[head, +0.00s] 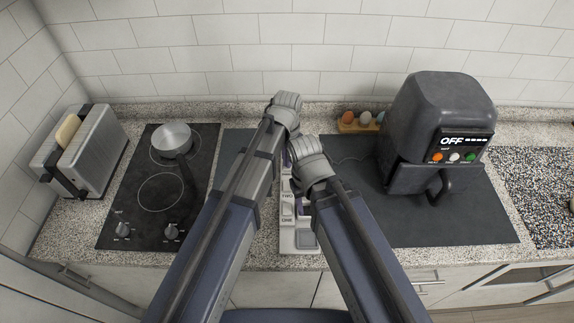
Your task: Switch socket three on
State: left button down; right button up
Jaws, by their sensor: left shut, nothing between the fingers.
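A pale power strip (286,236) lies lengthwise on the worktop in the middle of the head view, with the labels ONE and TWO readable on its near half. A grey square switch or pad (307,239) is at its near end. Socket three and its switch are hidden behind my arms and hands. My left gripper (286,102) is shut and empty at the far end of the strip, near the back wall. My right gripper (308,147) is over the strip's far half, just nearer and to the right; its fingers cannot be made out.
A black air fryer (436,125) reading OFF stands on a dark mat (440,222) at the right. An egg holder (352,128) is at the back. A hob (127,205) with a pot (171,140) and a toaster (98,146) are on the left.

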pick_arm(q)
jog(key=shift+f+b, duration=0.4)
pick_arm(e)
jog(key=shift+f, duration=0.45)
jog(key=shift+r, duration=0.1)
pick_arm(q)
notch_tip(320, 180, up, 7)
jog(key=p, duration=0.7)
jog(key=shift+r, duration=0.1)
pick_arm(e)
notch_tip(320, 180, up, 7)
pick_arm(q)
jog(key=shift+s, duration=0.2)
jog(key=s+a+f+b, duration=0.1)
jog(key=s+a, duration=0.1)
jog(key=s, duration=0.3)
jog(key=s+a+f+n+b, duration=0.1)
jog(key=s+a, duration=0.1)
jog(key=s, duration=0.3)
jog(key=s+a+f+n+y+b, duration=0.1)
jog(key=s+a, duration=0.1)
jog(key=s, duration=0.3)
jog(key=shift+s+f+b, duration=0.3)
jog(key=shift+s+f, duration=0.05)
pick_arm(e)
notch_tip(320, 180, down, 4)
jog(key=shift+r, duration=0.15)
